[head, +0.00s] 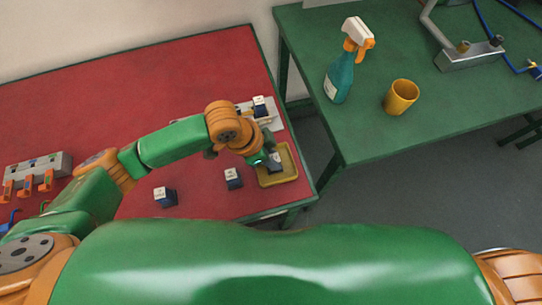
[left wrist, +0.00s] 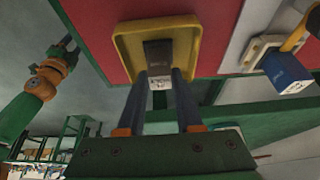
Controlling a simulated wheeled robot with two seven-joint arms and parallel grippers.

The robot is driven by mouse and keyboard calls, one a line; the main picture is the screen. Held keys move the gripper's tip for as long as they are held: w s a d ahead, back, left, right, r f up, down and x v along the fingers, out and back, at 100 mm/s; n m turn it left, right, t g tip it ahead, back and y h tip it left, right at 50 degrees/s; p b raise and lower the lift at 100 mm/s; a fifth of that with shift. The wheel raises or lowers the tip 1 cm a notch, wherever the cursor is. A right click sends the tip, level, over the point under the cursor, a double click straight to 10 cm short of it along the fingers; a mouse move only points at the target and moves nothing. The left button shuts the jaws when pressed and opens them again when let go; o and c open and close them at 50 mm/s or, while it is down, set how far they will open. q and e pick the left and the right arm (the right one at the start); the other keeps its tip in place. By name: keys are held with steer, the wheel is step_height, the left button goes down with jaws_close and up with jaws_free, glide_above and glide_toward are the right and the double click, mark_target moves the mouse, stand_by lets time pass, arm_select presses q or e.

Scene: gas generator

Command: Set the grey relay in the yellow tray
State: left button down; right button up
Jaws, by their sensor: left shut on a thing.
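The yellow tray (head: 291,177) lies near the right corner of the red table. It also shows at the top of the left wrist view (left wrist: 123,48). My left gripper (head: 270,162) is over the tray, and in the left wrist view its two fingers (left wrist: 160,88) are closed on the grey relay (left wrist: 158,58). The relay is dark with a pale labelled end and shows against the tray's inside. I cannot tell whether it touches the tray floor. In the head view the relay (head: 276,160) is partly hidden. My right gripper (left wrist: 65,46) shows small and dark in the left wrist view.
Two blue-and-white relays (head: 165,197) (head: 233,179) stand on the red table (head: 120,85). Another dark blue relay (head: 261,106) sits on a pale fixture (head: 276,123) behind the tray. A green table (head: 440,110) holds a spray bottle (head: 342,78) and a yellow cup (head: 401,97).

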arm_select(q)
steer(key=shift+w, duration=0.2)
steer(key=c, duration=0.6)
jaws_free()
steer(key=shift+s+r, duration=0.1)
steer(key=shift+s, duration=0.1)
steer(key=p+v, duration=0.1)
steer(key=v, duration=1.1)
steer(key=shift+d+r, duration=0.1)
